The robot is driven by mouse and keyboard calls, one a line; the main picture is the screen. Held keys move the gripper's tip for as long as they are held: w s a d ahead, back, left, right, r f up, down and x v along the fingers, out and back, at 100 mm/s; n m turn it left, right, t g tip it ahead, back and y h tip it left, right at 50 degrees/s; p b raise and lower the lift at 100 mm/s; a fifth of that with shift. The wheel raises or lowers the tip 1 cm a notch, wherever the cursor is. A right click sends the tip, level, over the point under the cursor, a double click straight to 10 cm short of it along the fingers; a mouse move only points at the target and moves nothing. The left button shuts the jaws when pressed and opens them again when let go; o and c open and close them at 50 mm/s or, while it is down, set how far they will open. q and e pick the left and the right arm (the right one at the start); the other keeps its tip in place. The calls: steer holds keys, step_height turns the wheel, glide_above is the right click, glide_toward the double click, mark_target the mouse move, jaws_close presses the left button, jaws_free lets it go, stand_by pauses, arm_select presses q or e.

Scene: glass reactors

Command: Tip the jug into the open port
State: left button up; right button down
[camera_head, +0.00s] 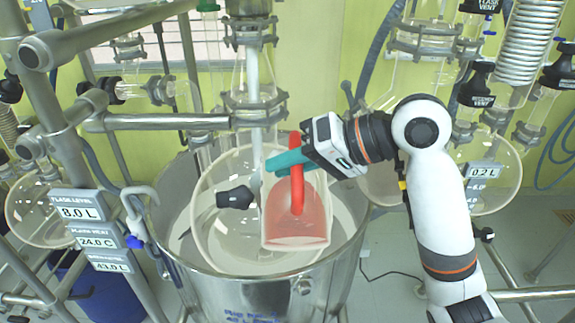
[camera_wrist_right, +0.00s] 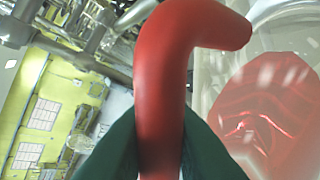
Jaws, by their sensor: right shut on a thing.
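The jug (camera_head: 297,238) is a clear vessel with red liquid inside and a thick red handle (camera_head: 296,172). My right gripper (camera_head: 281,164), with teal fingers, is shut on the handle. In the wrist view the dark green fingers press on both sides of the handle (camera_wrist_right: 165,95), and the red liquid (camera_wrist_right: 265,125) shows at the right. The jug hangs in front of the round glass vessel (camera_head: 222,232), over the steel bath. I cannot tell how far the jug is tilted. The open port cannot be made out clearly; the jug, gripper and fittings cover part of the vessel's top. My left gripper is out of view.
The steel bath (camera_head: 262,295) surrounds the glass vessel. A black-handled valve (camera_head: 236,197) sits just left of the jug. A vertical stirrer column with clamps (camera_head: 255,105) rises behind. Metal frame bars (camera_head: 160,122) stand left, and another reactor flask (camera_head: 492,170) stands right.

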steer(key=shift+w+a+r+m+g, duration=0.1)
steer(key=shift+w+r+m+g, duration=0.6)
steer(key=shift+w+r, duration=0.7)
steer(key=shift+w+r+m+g+h, duration=0.15)
steer(key=shift+w+r+m+g, duration=0.1)
steer(key=shift+w+r+g, duration=0.4)
steer(key=shift+w+r+m+g+h, duration=0.15)
steer(key=shift+w+r+m, duration=0.2)
steer(key=shift+w, duration=0.55)
steer(key=w+r+m+g, duration=0.2)
steer(key=w+g, duration=0.1)
steer(key=w, duration=0.4)
steer(key=shift+w+a+r, duration=0.15)
steer(key=shift+a, duration=0.15)
stand_by(0.5)
steer(key=shift+w, duration=0.15)
stand_by(2.0)
